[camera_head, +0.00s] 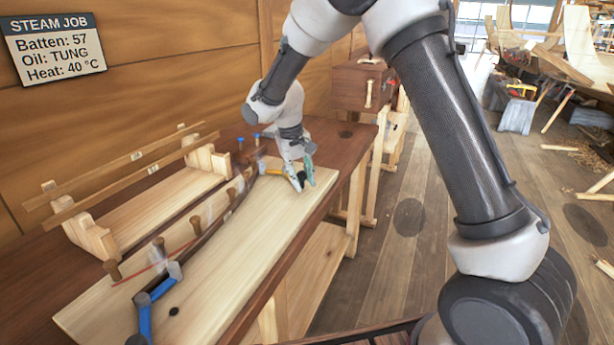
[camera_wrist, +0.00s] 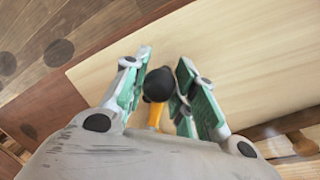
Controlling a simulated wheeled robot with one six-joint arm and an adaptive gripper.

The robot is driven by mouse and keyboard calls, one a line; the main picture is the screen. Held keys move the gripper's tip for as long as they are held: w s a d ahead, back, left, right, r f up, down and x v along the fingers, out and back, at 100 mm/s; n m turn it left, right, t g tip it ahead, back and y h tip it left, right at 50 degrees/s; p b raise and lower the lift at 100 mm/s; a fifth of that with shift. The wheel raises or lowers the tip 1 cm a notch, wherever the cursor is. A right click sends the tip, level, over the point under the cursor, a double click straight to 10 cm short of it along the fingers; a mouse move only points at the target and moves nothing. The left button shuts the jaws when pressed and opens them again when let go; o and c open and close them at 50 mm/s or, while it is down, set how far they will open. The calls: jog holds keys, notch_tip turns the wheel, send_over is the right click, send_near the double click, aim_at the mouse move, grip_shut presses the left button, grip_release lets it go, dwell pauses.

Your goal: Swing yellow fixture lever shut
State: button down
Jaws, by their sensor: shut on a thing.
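The yellow fixture lever (camera_head: 274,171) is at the far end of the pale board (camera_head: 232,240) on the bench, beside the end of a dark curved batten (camera_head: 205,238). In the wrist view the yellow lever (camera_wrist: 155,116) ends in a black knob (camera_wrist: 158,84) between my fingers. My gripper (camera_head: 302,177) is low over the board's far right edge, shut on the lever's knob end. My gripper also shows in the wrist view (camera_wrist: 160,78), with green pads on both sides of the knob. The lever's pivot end is partly hidden by my gripper body.
A blue lever (camera_head: 145,315) is at the near end of the batten. Several wooden pegs (camera_head: 158,247) stand along it. A wooden rack with slats (camera_head: 130,215) stands at the left by the wall. A reddish chest (camera_head: 362,86) is behind. The board's right part is clear.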

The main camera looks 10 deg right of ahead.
jog(key=shift+a+m, duration=0.3)
jog(key=shift+a, duration=0.05)
dwell(0.3)
jog(key=c, duration=1.1)
grip_release()
notch_tip(320, 180, up, 12)
jog(key=a, duration=0.2)
jog(key=shift+s+a, duration=0.15)
jog(key=shift+s, duration=0.1)
jog(key=shift+f, duration=0.1)
